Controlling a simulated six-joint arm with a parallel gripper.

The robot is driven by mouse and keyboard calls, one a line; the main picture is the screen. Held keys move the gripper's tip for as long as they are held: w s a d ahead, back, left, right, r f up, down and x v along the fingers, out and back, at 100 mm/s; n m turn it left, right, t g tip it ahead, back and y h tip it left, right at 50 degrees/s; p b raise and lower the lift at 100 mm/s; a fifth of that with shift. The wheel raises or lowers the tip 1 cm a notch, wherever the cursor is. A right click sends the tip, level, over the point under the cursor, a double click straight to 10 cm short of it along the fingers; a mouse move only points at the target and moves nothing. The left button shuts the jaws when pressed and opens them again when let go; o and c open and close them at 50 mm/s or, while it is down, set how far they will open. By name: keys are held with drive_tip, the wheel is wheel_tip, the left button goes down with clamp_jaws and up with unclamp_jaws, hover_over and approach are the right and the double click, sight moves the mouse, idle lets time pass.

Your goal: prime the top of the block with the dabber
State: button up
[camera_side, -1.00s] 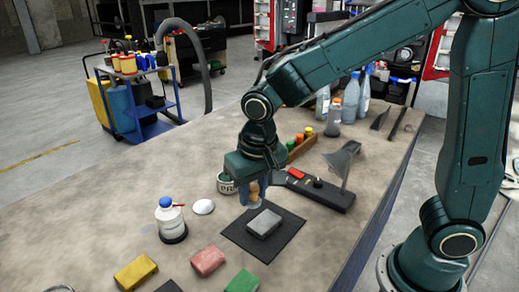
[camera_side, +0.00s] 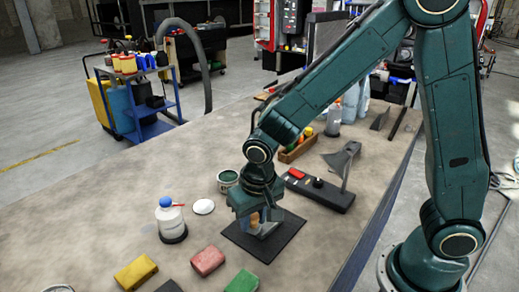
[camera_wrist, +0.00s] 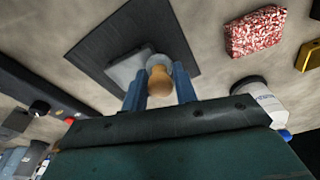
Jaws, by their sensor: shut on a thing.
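My gripper (camera_side: 259,217) is shut on the dabber, whose rounded wooden handle (camera_wrist: 160,82) shows between the two blue fingers in the wrist view. The dabber's pale lower end (camera_wrist: 157,62) overlaps the grey block (camera_wrist: 127,67) in that view. Whether it touches the block's top I cannot tell. The block lies on a dark square mat (camera_side: 287,238), and in the side view it is mostly hidden behind my gripper. An open can (camera_side: 227,180) with green contents stands just behind my gripper. A white bottle with a blue cap (camera_side: 170,218) stands to the left.
A round white lid (camera_side: 203,207) lies near the bottle. Yellow (camera_side: 136,272), red (camera_side: 208,260) and green (camera_side: 242,282) blocks lie along the front.

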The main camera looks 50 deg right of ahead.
drive_tip(key=shift+d+r, duration=0.1)
drive_tip(key=shift+d, duration=0.45)
drive_tip(key=shift+c, duration=0.3)
drive_tip(key=shift+d, duration=0.35)
drive_tip(key=shift+s+d, duration=0.15)
drive_tip(key=shift+d, duration=1.3)
drive_tip(key=shift+s+d, duration=0.1)
drive_tip(key=shift+d, duration=1.35)
drive_tip(key=shift+w+a, duration=0.15)
drive_tip(key=shift+a, duration=1.85)
drive_tip(key=shift+w+a, duration=0.15)
drive_tip(key=shift+a, duration=1.8)
drive_tip(key=shift+d+r, duration=0.1)
drive_tip(key=shift+r, duration=3.8)
